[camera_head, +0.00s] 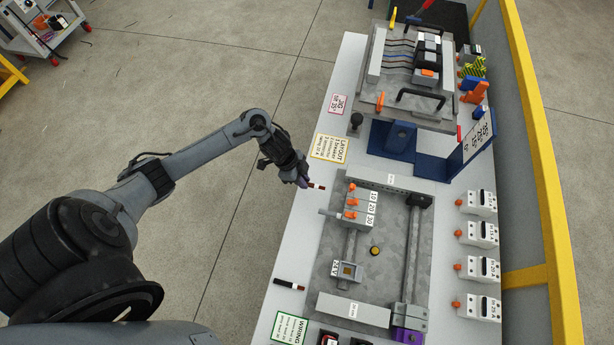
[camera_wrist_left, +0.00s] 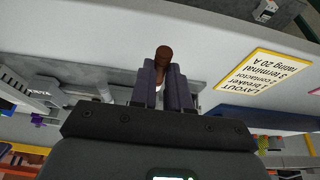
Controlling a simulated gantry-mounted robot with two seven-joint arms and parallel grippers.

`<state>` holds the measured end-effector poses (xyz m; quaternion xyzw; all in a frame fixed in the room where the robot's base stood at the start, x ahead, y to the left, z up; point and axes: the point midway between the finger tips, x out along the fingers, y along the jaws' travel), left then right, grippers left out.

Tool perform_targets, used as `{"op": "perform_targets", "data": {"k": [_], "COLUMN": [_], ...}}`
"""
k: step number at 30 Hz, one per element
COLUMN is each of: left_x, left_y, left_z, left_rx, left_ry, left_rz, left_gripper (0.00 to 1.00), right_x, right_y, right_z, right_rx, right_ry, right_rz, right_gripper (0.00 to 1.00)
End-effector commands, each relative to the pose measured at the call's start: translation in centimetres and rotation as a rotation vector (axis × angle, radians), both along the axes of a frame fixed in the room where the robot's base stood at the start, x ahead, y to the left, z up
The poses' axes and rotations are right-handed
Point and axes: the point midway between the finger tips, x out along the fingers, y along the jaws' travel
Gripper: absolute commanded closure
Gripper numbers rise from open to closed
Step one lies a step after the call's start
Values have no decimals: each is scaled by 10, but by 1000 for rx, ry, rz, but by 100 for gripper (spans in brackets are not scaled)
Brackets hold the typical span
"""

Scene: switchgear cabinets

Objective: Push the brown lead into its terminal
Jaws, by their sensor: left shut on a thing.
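My left gripper (camera_head: 303,181) has purple fingertips and is shut on the brown lead (camera_head: 317,186). The lead's brown end sticks out past the fingertips, pointing right in the head view. In the left wrist view the brown lead (camera_wrist_left: 163,57) stands between the two purple fingers of my left gripper (camera_wrist_left: 163,88). The gripper is beside the left edge of the grey mounting plate (camera_head: 330,255). The labelled terminal blocks (camera_head: 354,216) with orange tops are to the right and slightly lower. The lead is apart from them. Which opening is the brown lead's terminal cannot be told. My right gripper is not in view.
A black lead (camera_head: 289,284) lies at the bench's left edge. Several white breakers (camera_head: 477,235) line the right side. A yellow rail (camera_head: 545,170) runs beyond.

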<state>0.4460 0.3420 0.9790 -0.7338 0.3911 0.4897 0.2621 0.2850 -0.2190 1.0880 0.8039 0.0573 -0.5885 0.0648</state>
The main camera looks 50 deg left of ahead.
Motion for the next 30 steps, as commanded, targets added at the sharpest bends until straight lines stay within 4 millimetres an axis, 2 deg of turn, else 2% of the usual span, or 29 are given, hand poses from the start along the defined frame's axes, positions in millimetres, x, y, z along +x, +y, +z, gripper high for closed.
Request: {"op": "perform_targets", "data": {"k": [14,30], "left_x": [0,25], "left_y": [-1,-37], "left_z": [2,1], "left_rx": [-1,-2], "left_ry": [1,1], "left_rz": [1,1], "left_gripper": [100,100], "right_x": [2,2], "right_y": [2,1], "right_z": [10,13], "right_rx": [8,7], "right_ry": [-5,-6], "right_rz": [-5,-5], "right_gripper": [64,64]}}
